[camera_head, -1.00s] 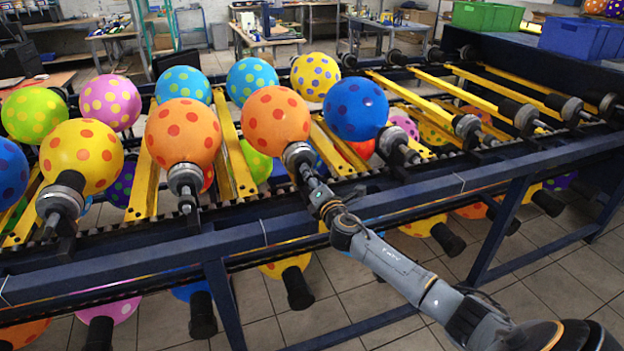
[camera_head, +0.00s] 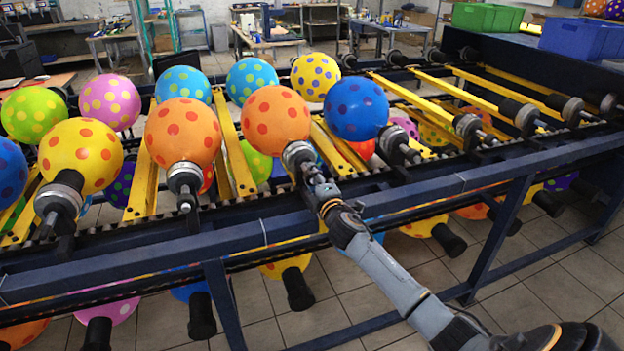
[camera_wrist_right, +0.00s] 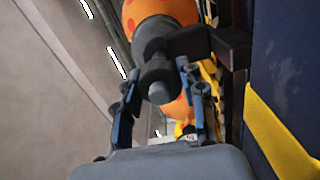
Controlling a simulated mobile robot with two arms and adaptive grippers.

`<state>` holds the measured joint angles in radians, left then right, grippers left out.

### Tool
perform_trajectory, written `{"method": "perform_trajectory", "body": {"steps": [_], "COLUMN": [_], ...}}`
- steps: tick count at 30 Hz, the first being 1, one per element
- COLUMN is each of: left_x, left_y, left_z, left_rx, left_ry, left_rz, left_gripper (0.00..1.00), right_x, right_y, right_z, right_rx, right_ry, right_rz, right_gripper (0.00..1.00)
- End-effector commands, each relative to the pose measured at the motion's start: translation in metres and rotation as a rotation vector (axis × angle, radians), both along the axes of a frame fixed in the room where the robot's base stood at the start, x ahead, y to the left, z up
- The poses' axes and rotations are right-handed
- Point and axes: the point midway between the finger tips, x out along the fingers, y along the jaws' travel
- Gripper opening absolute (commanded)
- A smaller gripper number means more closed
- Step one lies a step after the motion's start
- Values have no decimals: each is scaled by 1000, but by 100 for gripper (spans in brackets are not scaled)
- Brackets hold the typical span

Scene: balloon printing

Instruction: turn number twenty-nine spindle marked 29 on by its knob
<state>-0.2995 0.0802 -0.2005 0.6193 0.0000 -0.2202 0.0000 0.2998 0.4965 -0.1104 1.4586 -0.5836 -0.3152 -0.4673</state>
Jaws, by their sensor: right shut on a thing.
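An orange balloon with red dots (camera_head: 275,114) sits on a spindle with a grey collar (camera_head: 298,154) in the front row of the rack. My right gripper (camera_head: 312,173) is at the outer end of this spindle. In the right wrist view the spindle's grey knob (camera_wrist_right: 158,80) lies between the two fingers of my right gripper (camera_wrist_right: 160,92), and the gripper is shut on it. The dark collar and the orange balloon (camera_wrist_right: 160,10) are beyond it. No number 29 is readable on the spindle. My left gripper is not in view.
A blue balloon (camera_head: 355,108) sits close on the right and another orange balloon (camera_head: 182,132) on the left. The dark blue rack rail (camera_head: 240,240) runs below my right gripper. Empty spindles (camera_head: 470,128) stand to the right. More balloons hang underneath.

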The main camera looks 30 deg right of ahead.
Motion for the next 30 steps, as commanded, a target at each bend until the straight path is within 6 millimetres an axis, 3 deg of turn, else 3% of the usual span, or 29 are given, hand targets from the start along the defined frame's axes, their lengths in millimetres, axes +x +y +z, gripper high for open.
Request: {"method": "perform_trajectory", "body": {"steps": [18,30], "left_x": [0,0], "left_y": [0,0], "left_z": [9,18], "left_rx": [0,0], "left_ry": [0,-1], "left_rz": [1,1], "left_gripper": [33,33], "right_x": [0,0], "right_y": [0,0], "right_z": [0,0], "right_rx": [568,834], "right_ry": [-135,-198], "right_rz": [-1,-3], "right_gripper": [8,8]}}
